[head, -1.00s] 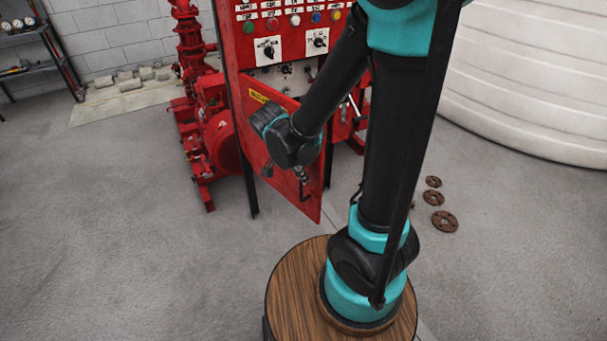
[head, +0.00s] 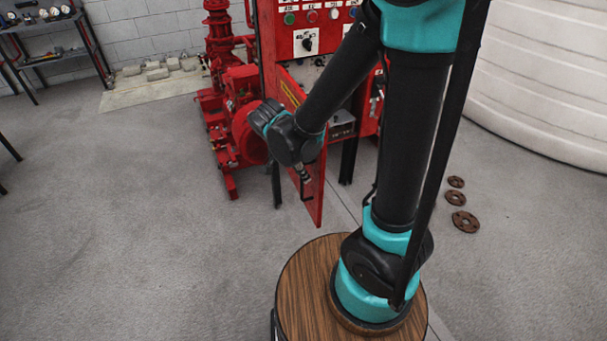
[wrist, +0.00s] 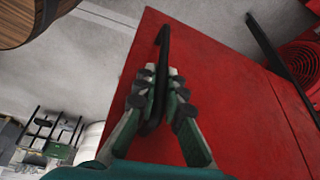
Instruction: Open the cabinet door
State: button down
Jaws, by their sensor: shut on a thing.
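The red cabinet door (head: 313,190) stands swung out from the red cabinet (head: 281,50), seen at a steep angle in the head view. Part of the cabinet's interior shows to the right of the door. In the wrist view the door (wrist: 225,105) fills the middle as a flat red panel with a black bar handle (wrist: 163,45). My gripper (wrist: 160,82) is shut on the handle, one finger on each side. In the head view my gripper (head: 304,182) is small at the door's face, and my arm hides part of the door and cabinet.
A red pump (head: 240,125) stands left of the cabinet. Rusty flanges (head: 459,197) lie on the floor at right, before a large white tank (head: 545,80). A shelf (head: 45,40) is at the back left.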

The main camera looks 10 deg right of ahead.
jog(key=c, duration=1.6)
grip_release()
jog(key=shift+s, duration=0.1)
jog(key=v, duration=1.2)
